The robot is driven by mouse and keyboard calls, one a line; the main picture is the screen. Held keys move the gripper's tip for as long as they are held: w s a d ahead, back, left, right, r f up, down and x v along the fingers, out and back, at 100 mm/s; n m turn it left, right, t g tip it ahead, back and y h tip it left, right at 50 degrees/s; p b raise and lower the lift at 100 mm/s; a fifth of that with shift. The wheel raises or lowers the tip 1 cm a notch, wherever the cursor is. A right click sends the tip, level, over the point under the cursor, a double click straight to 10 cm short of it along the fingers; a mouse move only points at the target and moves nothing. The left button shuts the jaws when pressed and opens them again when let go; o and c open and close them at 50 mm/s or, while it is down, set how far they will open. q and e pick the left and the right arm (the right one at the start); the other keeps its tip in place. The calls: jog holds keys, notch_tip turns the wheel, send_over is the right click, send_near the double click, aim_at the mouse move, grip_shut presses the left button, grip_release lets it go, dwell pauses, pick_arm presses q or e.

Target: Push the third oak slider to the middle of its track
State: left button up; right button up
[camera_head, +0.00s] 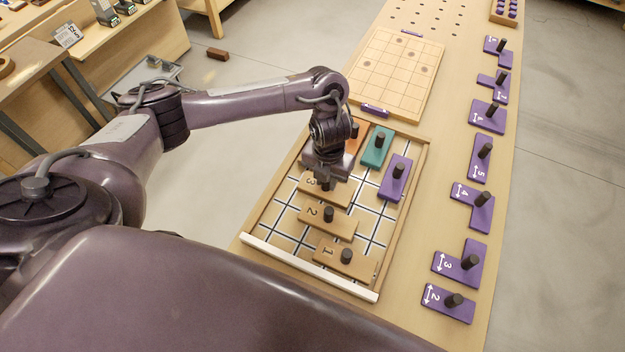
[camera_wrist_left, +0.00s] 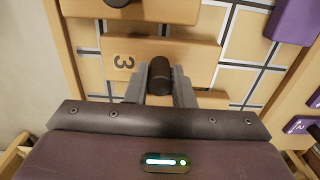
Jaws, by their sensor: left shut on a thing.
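The third oak slider (camera_head: 337,196) is a flat wooden block marked 3 with a dark peg, lying on the gridded board (camera_head: 262,222). In the left wrist view, the slider (camera_wrist_left: 190,58) has its peg (camera_wrist_left: 160,76) between the fingers. My left gripper (camera_head: 325,184) reaches down from above and is shut on that peg; the gripper also shows in the left wrist view (camera_wrist_left: 160,88). The fingers partly hide the slider's middle in the head view. My right gripper is in neither view.
Oak sliders 2 (camera_head: 327,222) and 1 (camera_head: 345,260) lie nearer on the board. A teal block (camera_head: 377,147) and a purple block (camera_head: 395,178) stand beyond slider 3. Several purple pegged pieces line the bench's right side. A peg-hole board (camera_head: 396,74) lies farther back.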

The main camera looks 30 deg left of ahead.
aim_at(341, 193)
pick_arm(q)
jog(key=shift+d, duration=1.3)
jog(key=shift+w+d, duration=0.1)
jog(key=shift+d, duration=0.6)
jog(key=o, duration=0.8)
jog(key=shift+c, duration=0.2)
notch_tip(341, 193, up, 8)
jog(key=p, duration=0.7)
jog(key=shift+f, duration=0.2)
